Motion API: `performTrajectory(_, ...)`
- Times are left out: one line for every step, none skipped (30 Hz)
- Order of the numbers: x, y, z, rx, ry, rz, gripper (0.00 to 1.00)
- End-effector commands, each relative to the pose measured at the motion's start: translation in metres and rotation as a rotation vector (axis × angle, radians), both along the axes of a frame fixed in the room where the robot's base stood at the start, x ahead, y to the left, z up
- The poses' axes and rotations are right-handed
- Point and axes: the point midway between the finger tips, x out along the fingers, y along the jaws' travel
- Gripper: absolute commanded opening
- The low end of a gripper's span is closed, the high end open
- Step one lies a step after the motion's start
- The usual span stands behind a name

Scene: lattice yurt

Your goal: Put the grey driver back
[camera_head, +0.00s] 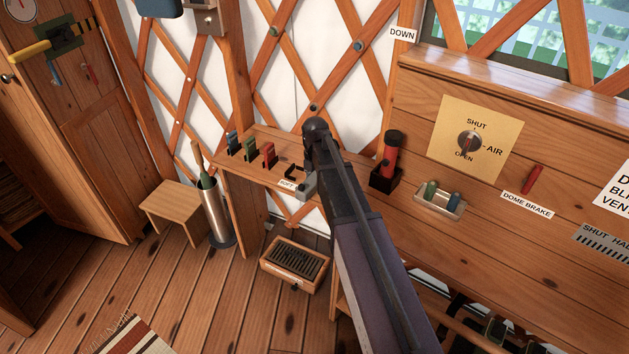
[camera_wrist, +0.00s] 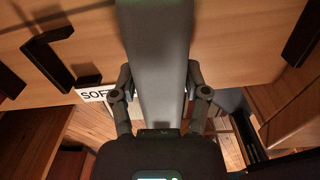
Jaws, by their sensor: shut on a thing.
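The grey driver (camera_wrist: 160,60) fills the middle of the wrist view as a broad grey body. My gripper (camera_wrist: 160,96) is shut on it, with one finger on each side. In the head view, a grey part of the driver (camera_head: 308,187) shows at the shelf's front edge, beside my arm; the arm hides much of the gripper. An empty black holder (camera_head: 292,171) stands on the wooden shelf (camera_head: 262,138) just left of it. It also shows at upper left in the wrist view (camera_wrist: 48,52). Blue (camera_head: 232,139), green (camera_head: 250,147) and red (camera_head: 268,153) pieces stand in black holders further left.
A label reading "SOFT" (camera_wrist: 93,94) is on the shelf edge. A red cylinder (camera_head: 391,153) stands in a black box to the right. A small tray (camera_head: 440,200) with coloured pieces is further right. A slotted wooden box (camera_head: 294,265) sits below.

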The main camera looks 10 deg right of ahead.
Motion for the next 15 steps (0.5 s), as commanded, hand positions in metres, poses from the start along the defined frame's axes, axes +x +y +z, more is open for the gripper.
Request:
performTrajectory(0.0001, -0.0001, 0.0005, 0.0, 0.0, 0.0, 0.0)
performTrajectory(0.0001, -0.0001, 0.0005, 0.0, 0.0, 0.0, 0.0)
performTrajectory(0.0001, -0.0001, 0.0005, 0.0, 0.0, 0.0, 0.0)
performTrajectory(0.0, -0.0001, 0.0005, 0.0, 0.0, 0.0, 0.0)
performTrajectory(0.0, -0.0001, 0.0002, 0.0, 0.0, 0.0, 0.0)
performTrajectory(0.0, -0.0001, -0.0006, 0.0, 0.0, 0.0, 0.0)
performTrajectory(0.0, -0.0002, -0.0014, 0.0, 0.0, 0.0, 0.0)
performTrajectory(0.0, -0.0002, -0.0023, 0.0, 0.0, 0.0, 0.0)
performTrajectory(0.0, -0.0002, -0.0032, 0.0, 0.0, 0.0, 0.0)
performTrajectory(0.0, -0.0002, -0.0032, 0.0, 0.0, 0.0, 0.63)
performTrajectory(0.0, -0.0002, -0.0025, 0.0, 0.0, 0.0, 0.71)
performTrajectory(0.0, -0.0002, -0.0023, 0.0, 0.0, 0.0, 0.83)
performTrajectory(-0.0001, -0.0002, -0.0023, 0.0, 0.0, 0.0, 0.92)
performTrajectory(-0.0001, -0.0002, -0.0023, 0.0, 0.0, 0.0, 0.94)
performTrajectory(-0.0001, -0.0002, -0.0023, 0.0, 0.0, 0.0, 0.94)
